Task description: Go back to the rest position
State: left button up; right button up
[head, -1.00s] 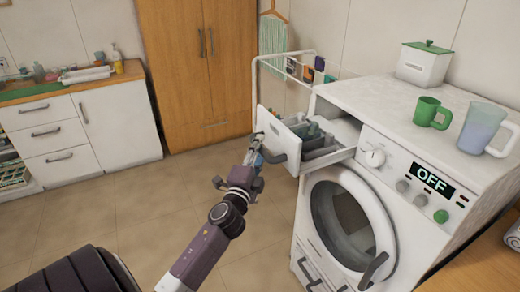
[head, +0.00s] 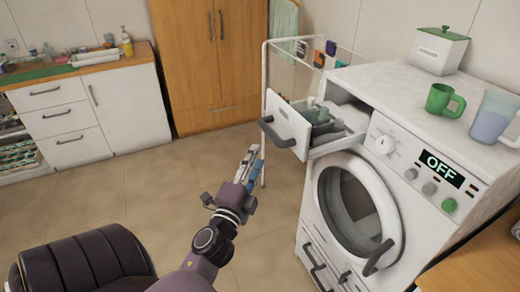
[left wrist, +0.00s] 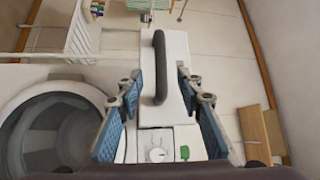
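My left gripper (head: 250,160) is in front of the washing machine (head: 340,265), to the left of and below its detergent drawer (head: 290,123), apart from it. In the left wrist view my left gripper (left wrist: 158,78) is open with nothing held, its two blue-padded fingers spread. The drawer's dark handle (left wrist: 160,68) shows beyond and between them. The drawer is pulled out, with compartments visible inside. The machine's round door (head: 362,208) looks shut and its display (head: 440,168) reads OFF. My right gripper is not in view.
A green mug (head: 440,101), a blue-tinted jug (head: 492,117) and a white canister (head: 438,52) stand on the machine. A drying rack (head: 265,80) is behind the drawer. A wooden counter edge (head: 470,265) is at lower right.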

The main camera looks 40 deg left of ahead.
pick_arm(q)
jog(key=shift+s+d, duration=0.1)
jog(key=shift+s, duration=0.05)
jog(key=shift+f, duration=0.1)
dwell(0.4)
